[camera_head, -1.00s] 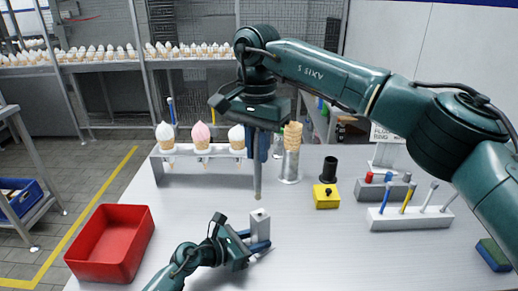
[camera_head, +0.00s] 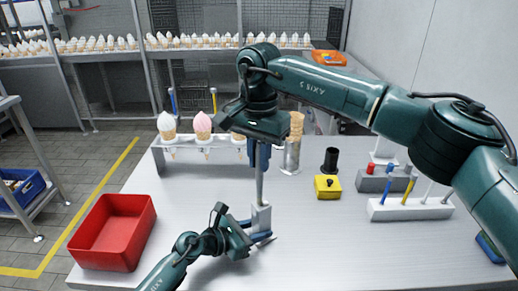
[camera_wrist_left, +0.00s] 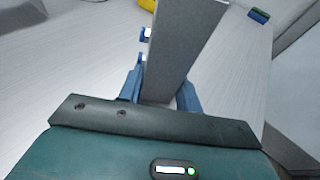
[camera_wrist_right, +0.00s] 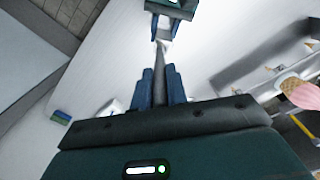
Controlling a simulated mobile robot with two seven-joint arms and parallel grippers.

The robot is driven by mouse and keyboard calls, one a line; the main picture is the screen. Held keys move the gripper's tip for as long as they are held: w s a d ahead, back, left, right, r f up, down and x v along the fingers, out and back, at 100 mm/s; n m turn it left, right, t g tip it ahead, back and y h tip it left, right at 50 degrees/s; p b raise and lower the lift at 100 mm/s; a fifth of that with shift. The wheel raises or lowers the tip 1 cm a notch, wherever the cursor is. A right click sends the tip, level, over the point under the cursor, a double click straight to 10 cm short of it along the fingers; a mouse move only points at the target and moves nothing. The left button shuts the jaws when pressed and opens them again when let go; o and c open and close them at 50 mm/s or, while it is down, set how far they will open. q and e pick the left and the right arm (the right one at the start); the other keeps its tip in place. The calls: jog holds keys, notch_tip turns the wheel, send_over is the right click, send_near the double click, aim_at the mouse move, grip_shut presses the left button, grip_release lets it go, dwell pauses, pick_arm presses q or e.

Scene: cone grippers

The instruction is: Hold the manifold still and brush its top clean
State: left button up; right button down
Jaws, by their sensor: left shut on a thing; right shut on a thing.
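The manifold (camera_head: 261,219) is a pale grey upright block on the table. It also shows as a long grey block in the left wrist view (camera_wrist_left: 183,45). My left gripper (camera_head: 258,239) is shut on it low down, one blue finger on each side (camera_wrist_left: 160,92). My right gripper (camera_head: 259,160) is above, pointing down, and is shut on a thin grey brush (camera_head: 260,186). The brush stands near upright, its lower end at the manifold's top. The right wrist view shows the brush (camera_wrist_right: 159,62) between the fingers (camera_wrist_right: 160,90). Bristle contact is too small to tell.
A red bin (camera_head: 92,262) stands at the left. A rack with cones (camera_head: 153,163) and a metal cylinder (camera_head: 291,157) are behind. A yellow block (camera_head: 328,187), a black cup (camera_head: 330,160) and a white rack of rods (camera_head: 408,209) stand right. Table between is clear.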

jog(key=shift+f, duration=0.7)
dwell(0.7)
jog(key=shift+d, duration=0.1)
jog(key=shift+w+d+r, duration=0.15)
jog(key=shift+w+d, duration=0.45)
jog(key=shift+d, duration=0.2)
jog(key=shift+s+a, duration=0.1)
jog(key=shift+a, duration=0.05)
jog(key=shift+s+a, duration=0.55)
jog(key=shift+a, duration=0.25)
jog(key=shift+w+d, duration=0.1)
jog(key=shift+w+d, duration=0.55)
jog(key=shift+d, duration=0.35)
jog(key=shift+a, duration=0.1)
jog(key=shift+s+a, duration=0.65)
jog(key=shift+a, duration=0.2)
